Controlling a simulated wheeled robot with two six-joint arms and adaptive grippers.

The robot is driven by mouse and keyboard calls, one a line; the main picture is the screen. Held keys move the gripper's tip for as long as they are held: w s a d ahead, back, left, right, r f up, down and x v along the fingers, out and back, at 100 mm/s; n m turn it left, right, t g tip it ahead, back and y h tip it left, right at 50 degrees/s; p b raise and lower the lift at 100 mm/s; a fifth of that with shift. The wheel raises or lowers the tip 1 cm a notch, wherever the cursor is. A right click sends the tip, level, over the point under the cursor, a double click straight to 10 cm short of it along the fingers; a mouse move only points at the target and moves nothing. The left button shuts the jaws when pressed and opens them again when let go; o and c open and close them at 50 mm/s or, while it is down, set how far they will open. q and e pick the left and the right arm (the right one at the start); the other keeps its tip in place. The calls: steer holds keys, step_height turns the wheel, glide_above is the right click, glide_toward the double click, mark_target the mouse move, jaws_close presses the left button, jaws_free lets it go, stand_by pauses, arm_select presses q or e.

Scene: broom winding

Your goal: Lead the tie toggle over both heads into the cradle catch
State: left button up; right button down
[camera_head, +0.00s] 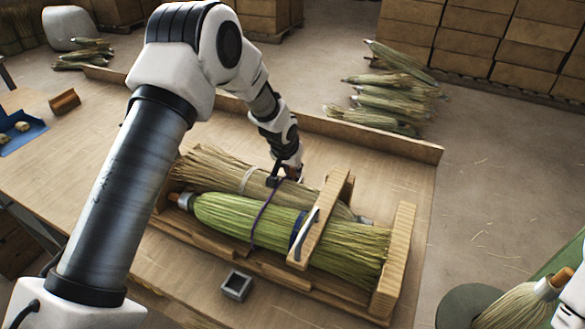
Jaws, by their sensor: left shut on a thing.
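Two broom heads lie side by side in a wooden cradle (402,245): a green one (225,215) in front and a tan one (212,165) behind. A purple tie (264,212) runs up from the front side of the green head, across its top, to my left gripper (284,177). That gripper is above the tan head, shut on the tie's end; the toggle is too small and covered to make out. A dark blue band (299,232) goes around the green head by the cradle's crossbar (326,210). I cannot make out the catch for sure. My right gripper is out of view.
A small grey square holder (236,285) stands on the bench in front of the cradle. A raised wooden edge (370,140) bounds the bench at the back. A blue tray (18,132) and a brown block (64,101) are at the left.

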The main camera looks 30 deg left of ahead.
arm_select(q)
steer(key=o, duration=1)
steer(key=shift+c, duration=0.2)
steer(key=v, duration=1.1)
steer(key=shift+s+r, duration=0.15)
steer(key=shift+r, duration=0.25)
